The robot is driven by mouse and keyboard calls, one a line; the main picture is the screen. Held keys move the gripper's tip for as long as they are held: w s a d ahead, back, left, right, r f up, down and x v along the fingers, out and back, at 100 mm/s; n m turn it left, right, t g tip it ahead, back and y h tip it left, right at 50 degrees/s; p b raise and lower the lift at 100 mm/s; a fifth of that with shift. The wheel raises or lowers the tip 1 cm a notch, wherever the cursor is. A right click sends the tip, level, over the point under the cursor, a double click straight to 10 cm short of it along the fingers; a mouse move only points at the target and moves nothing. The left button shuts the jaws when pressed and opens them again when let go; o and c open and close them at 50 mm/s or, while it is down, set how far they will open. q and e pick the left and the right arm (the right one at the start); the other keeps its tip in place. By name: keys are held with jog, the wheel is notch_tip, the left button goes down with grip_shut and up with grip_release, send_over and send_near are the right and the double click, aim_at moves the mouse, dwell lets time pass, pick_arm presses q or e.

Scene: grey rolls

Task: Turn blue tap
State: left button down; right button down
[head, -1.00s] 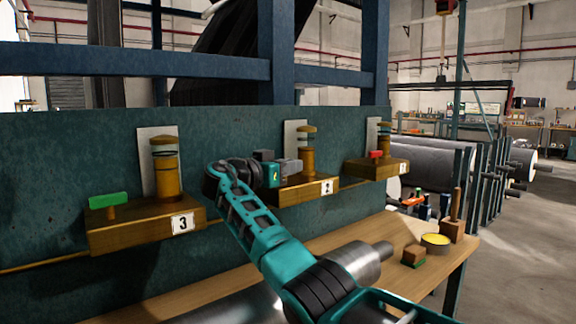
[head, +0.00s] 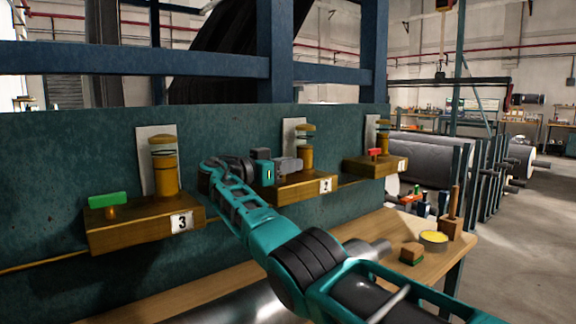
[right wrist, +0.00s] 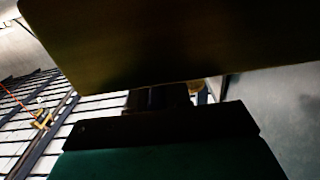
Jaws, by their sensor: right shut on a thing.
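My right gripper (head: 288,166) is at the middle wooden block (head: 305,187), labelled 2, and is shut at the left end of this block, where the tap handle sits. The handle is hidden behind the fingers, so its blue colour does not show. A brass post (head: 305,155) stands on the block just right of the fingers. In the right wrist view a dark bar (right wrist: 160,126) and a short stem show in deep shadow, below a large brown surface (right wrist: 170,40). My left gripper is not in view.
The left block (head: 145,230), labelled 3, carries a green tap (head: 108,199). The right block carries a red tap (head: 375,153). A green wall panel (head: 60,160) stands behind. A wooden bench (head: 385,226) below holds a yellow-filled dish (head: 434,238) and a small brush.

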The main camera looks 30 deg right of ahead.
jog(key=shift+r, duration=0.1)
jog(key=c, duration=1.1)
grip_release()
jog(key=shift+c, duration=0.2)
